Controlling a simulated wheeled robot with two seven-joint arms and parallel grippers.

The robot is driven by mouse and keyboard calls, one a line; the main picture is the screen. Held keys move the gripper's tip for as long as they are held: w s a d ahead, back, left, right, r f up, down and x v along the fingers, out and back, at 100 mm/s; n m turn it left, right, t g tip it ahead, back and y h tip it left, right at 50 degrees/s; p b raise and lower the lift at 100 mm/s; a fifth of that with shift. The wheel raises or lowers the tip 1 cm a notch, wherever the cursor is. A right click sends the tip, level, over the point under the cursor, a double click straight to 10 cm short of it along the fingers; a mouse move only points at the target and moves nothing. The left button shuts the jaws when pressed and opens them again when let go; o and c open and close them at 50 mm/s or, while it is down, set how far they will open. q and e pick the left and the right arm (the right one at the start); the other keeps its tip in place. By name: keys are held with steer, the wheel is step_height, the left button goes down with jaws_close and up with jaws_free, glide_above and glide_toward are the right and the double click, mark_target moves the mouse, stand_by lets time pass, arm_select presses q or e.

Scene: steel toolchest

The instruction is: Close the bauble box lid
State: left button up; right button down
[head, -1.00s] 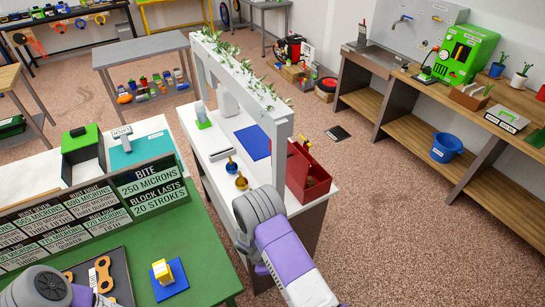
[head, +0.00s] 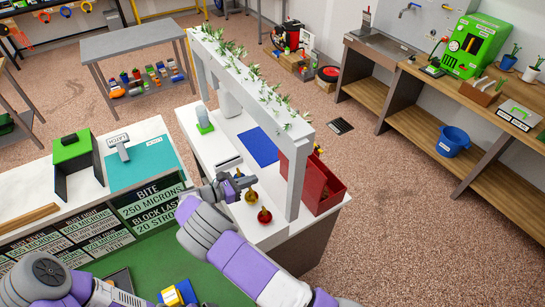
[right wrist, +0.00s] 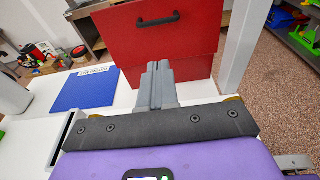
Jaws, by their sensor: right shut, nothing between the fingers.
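The red bauble box (head: 325,190) stands at the right end of the white bench, partly behind a white frame post. Its lid (right wrist: 160,38) is raised, its outer face with a black handle (right wrist: 158,19) toward my wrist camera. The box interior is mostly hidden. My right gripper (head: 249,182) is shut and empty, left of the box and above the bench; in the right wrist view its fingers (right wrist: 158,72) point at the lid. Whether they touch it I cannot tell. Two baubles, one (head: 265,215) in front, are below the gripper. My left gripper is out of view.
A white frame (head: 245,75) with greenery spans the bench, its post (head: 296,185) close to the box. A blue mat (head: 258,147) lies flat beyond the gripper. A green table with sign boards (head: 155,205) is at lower left.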

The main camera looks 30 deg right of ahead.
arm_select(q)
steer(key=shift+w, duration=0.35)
arm_select(e)
steer(key=shift+w+d, duration=0.2)
steer(key=shift+w, duration=0.2)
arm_select(q)
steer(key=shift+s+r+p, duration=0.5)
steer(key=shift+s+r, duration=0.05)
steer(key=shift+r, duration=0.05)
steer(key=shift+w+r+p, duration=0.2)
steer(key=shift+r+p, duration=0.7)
steer(key=shift+p, duration=0.05)
arm_select(e)
steer(key=s+r+x, duration=0.1)
steer(key=x, duration=1.2)
steer(key=shift+w+d+r, duration=0.15)
steer(key=shift+d, duration=0.15)
